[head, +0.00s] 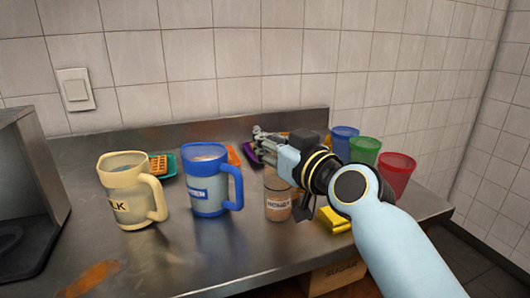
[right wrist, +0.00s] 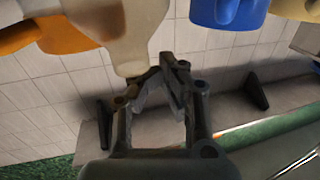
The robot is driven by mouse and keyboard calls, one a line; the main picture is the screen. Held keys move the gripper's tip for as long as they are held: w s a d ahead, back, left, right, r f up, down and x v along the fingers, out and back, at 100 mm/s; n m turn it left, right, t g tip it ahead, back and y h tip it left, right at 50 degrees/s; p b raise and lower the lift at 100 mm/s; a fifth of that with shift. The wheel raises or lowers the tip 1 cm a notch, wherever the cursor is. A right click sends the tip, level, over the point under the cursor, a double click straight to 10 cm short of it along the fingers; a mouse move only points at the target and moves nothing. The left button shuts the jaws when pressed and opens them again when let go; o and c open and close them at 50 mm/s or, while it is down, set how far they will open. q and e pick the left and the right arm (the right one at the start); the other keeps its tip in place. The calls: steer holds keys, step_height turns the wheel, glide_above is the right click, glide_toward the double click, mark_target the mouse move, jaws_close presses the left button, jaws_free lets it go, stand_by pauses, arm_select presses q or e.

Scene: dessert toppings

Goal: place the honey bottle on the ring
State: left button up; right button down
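I cannot pick out a honey bottle or a ring with certainty in either view. My right gripper (head: 265,142) reaches in from the right in the head view, above the counter near the back wall. In the right wrist view its fingers (right wrist: 165,76) come together at the tips, with nothing seen between them. A pale, bottle-like thing (right wrist: 125,25) shows just beyond the fingertips there, with an orange thing (right wrist: 35,38) beside it. A labelled jar with brown contents (head: 278,207) stands below the gripper, partly hidden by it. My left gripper is not in view.
A cream mug (head: 128,205) and a blue mug (head: 207,190) stand left of the jar. Blue (head: 343,138), green (head: 365,149) and red (head: 397,172) cups stand at right. A yellow block (head: 337,219) lies by my arm.

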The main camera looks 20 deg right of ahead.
steer(key=s+d+r+p, duration=0.2)
steer(key=s+d+r, duration=0.4)
steer(key=s, duration=0.3)
steer(key=shift+s+d+r, duration=0.25)
steer(key=shift+s+r, duration=0.1)
steer(key=shift+r, duration=0.4)
steer(key=c, duration=2)
jaws_free()
steer(key=o, duration=1.6)
steer(key=shift+s, duration=0.1)
